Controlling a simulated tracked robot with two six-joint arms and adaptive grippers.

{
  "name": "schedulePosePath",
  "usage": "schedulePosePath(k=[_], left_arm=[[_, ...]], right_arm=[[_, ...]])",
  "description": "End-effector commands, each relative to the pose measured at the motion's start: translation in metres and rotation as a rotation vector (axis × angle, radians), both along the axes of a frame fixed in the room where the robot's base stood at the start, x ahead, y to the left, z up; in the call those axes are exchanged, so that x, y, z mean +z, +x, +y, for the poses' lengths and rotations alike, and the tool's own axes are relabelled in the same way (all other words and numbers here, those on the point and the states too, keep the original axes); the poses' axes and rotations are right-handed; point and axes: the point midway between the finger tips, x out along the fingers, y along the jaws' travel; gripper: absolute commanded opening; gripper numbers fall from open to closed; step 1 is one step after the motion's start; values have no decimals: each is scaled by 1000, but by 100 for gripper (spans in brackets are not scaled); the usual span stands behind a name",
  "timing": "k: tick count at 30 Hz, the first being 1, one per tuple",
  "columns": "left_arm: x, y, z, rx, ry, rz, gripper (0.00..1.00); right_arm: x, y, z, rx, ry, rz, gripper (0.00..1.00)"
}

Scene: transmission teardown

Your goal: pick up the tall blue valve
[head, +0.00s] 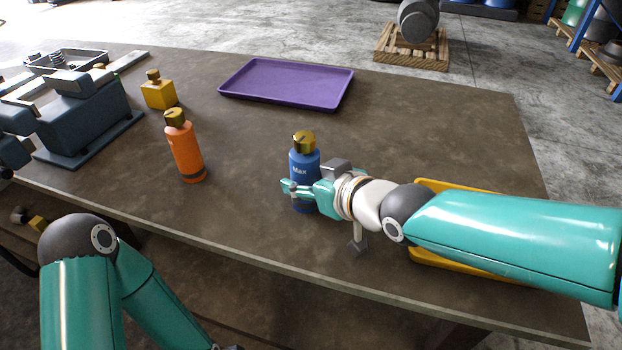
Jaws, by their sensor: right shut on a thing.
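The tall blue valve (304,163) stands upright near the middle of the table, with a brass-coloured top and the word "Max" on its side. My right gripper (298,190) reaches in from the right and is shut on the lower part of the blue valve. Its fingers hide part of the valve's body, and the valve's base appears at or just above the tabletop; I cannot tell which. My left arm shows at the lower left, but its gripper is out of view.
An orange valve (186,152) and a short yellow valve (159,94) stand to the left. A purple tray (287,83) lies empty at the back. A blue-grey vise (85,115) and a metal tray (67,60) are far left. A yellow tray (428,257) is partly under my right arm.

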Motion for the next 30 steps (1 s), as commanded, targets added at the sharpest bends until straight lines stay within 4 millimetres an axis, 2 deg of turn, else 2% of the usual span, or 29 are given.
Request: schedulePosePath(k=[11, 17, 23, 30], left_arm=[[3, 0, 0, 0, 0, 0, 75], [13, 0, 0, 0, 0, 0, 75], [36, 0, 0, 0, 0, 0, 75], [81, 0, 0, 0, 0, 0, 75]], right_arm=[[6, 0, 0, 0, 3, -6, 0], [18, 1, 0, 0, 4, -7, 0], [45, 0, 0, 0, 3, -6, 0], [94, 1, 0, -1, 4, -8, 0]])
